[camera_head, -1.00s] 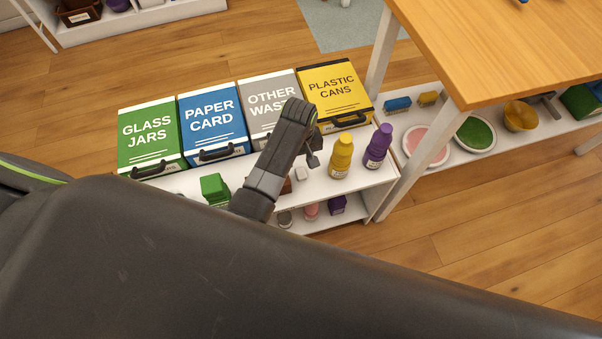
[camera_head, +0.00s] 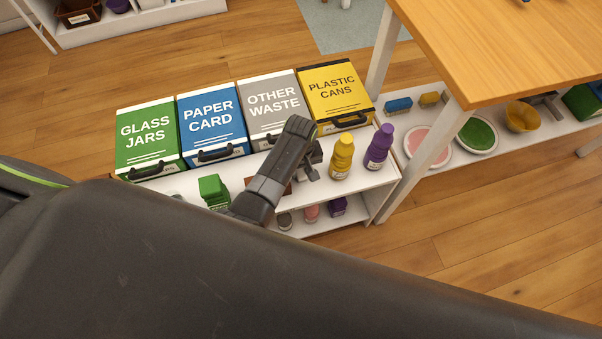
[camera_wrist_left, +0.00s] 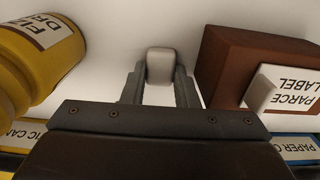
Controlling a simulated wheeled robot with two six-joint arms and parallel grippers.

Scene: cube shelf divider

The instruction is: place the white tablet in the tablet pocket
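The white tablet (camera_wrist_left: 161,66) is a small pale block with rounded corners in the left wrist view. It lies in line with my left gripper (camera_wrist_left: 161,80), whose two fingers are apart, one at each side of it. I see no clear sign of a squeeze. In the head view my left gripper (camera_head: 312,172) is low over the white shelf top, between the brown box and the yellow bottle; the tablet is hidden there. I cannot pick out the tablet pocket. My right gripper is not in view.
The yellow bottle (camera_head: 342,158) and brown parcel box (camera_wrist_left: 235,70) stand close on either side of my left gripper. A purple bottle (camera_head: 378,148) stands farther right. Labelled bins, such as the grey one (camera_head: 273,100), line the back. A green item (camera_head: 213,190) stands left.

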